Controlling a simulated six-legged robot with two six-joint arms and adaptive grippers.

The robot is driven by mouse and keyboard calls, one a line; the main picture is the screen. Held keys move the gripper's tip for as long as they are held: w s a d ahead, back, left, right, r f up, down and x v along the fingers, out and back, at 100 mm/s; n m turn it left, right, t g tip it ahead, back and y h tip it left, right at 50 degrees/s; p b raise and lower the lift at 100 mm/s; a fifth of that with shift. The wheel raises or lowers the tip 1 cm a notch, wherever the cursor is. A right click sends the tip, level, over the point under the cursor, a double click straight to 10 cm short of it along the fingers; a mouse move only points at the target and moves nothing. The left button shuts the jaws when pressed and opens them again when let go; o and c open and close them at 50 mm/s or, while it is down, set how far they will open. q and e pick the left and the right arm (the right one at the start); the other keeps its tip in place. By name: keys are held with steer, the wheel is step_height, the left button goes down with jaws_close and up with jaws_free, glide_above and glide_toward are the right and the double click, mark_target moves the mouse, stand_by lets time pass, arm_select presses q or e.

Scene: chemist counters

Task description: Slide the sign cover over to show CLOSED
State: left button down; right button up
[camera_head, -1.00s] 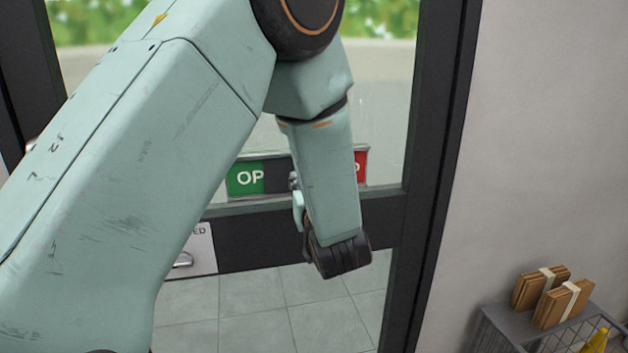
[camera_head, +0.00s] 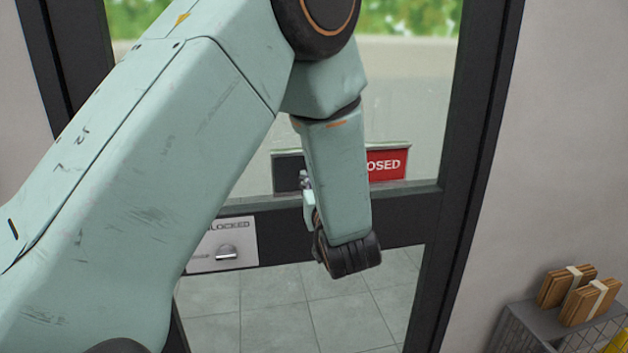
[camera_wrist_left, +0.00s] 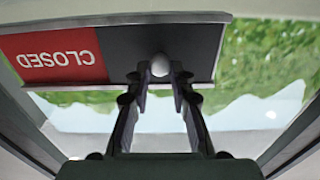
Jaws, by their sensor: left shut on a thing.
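The sign sits on the glass door. Its red CLOSED panel (camera_head: 388,165) shows to the right of my left arm, with the first letters hidden behind the arm. The dark sign cover (camera_head: 287,173) is over the left part, and no green shows. In the left wrist view the picture is upside down, with the full CLOSED word on the red panel (camera_wrist_left: 55,58) and the dark cover (camera_wrist_left: 195,48) beside it. My left gripper (camera_wrist_left: 160,76) is shut on the cover's pale round knob (camera_wrist_left: 160,63). My right gripper is not in view.
A lock plate with a metal latch (camera_head: 222,245) is on the door's crossbar below the sign. The dark door frame (camera_head: 470,190) stands at right, then a bare wall. Brown bundles (camera_head: 566,287) lie on a grey rack (camera_head: 530,325) at bottom right.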

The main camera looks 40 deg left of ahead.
arm_select(q)
steer(key=shift+s+a, duration=0.15)
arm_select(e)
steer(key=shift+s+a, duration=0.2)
arm_select(q)
steer(key=c, duration=1.6)
jaws_free()
steer(key=o, duration=0.4)
steer(key=shift+a+f, duration=0.25)
steer(key=shift+a, duration=0.1)
steer(key=shift+o, duration=0.2)
step_height(320, 180, up, 10)
steer(key=shift+d, duration=0.15)
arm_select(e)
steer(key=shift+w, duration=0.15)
